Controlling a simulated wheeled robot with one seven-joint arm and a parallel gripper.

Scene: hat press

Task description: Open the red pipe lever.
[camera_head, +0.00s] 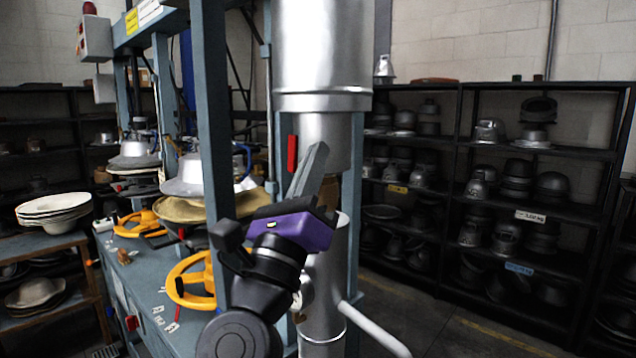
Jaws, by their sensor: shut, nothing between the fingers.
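The red pipe lever (292,154) is a short red bar standing upright at the left side of the large silver pipe (322,60). My gripper (318,150) is in front of the pipe, pointing up. Its grey fingers are together and empty, with their tips a little to the right of the red lever in the picture. I cannot tell the gap in depth between the fingertips and the pipe. The purple gripper body and black wrist hide part of the lower pipe.
The blue-grey hat press frame (207,110) stands left of the pipe. Yellow handwheels (190,282) sit on its bench. A pale pipe (372,328) slants out at lower right. Dark shelves with metal hat moulds (520,190) line the back. Floor at right is clear.

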